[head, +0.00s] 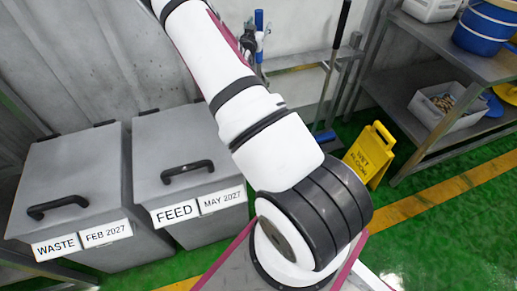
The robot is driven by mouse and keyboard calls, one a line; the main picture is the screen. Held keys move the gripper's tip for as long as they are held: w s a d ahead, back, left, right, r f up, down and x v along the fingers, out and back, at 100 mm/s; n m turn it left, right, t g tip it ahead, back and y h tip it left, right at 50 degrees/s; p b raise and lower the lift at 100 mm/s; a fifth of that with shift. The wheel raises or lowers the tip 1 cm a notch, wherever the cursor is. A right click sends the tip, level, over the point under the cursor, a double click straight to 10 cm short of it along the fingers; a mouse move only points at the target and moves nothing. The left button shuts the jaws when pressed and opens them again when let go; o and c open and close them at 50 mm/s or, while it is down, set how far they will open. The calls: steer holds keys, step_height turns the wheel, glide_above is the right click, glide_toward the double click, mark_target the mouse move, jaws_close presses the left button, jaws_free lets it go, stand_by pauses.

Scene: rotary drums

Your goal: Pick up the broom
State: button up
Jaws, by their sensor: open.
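What looks like the broom (336,58) stands nearly upright by the back wall, right of my arm. It has a long dark handle whose top runs out of the picture. A blue part at its foot (323,137), near the green floor, seems to be its head; my arm partly hides that area. My arm rises from the bottom middle and leaves the picture at the top left. My gripper is out of the picture, so its place relative to the broom cannot be seen.
Grey lidded WASTE (69,180) and FEED (182,150) bins stand left. A yellow wet floor sign (370,155) stands right of the broom. A metal shelf (445,38) holds a blue bucket (483,30) and a grey box (440,108). A blue-handled item (259,22) is at the wall.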

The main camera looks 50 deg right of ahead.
jaws_close()
steer(key=shift+d+r, duration=0.1)
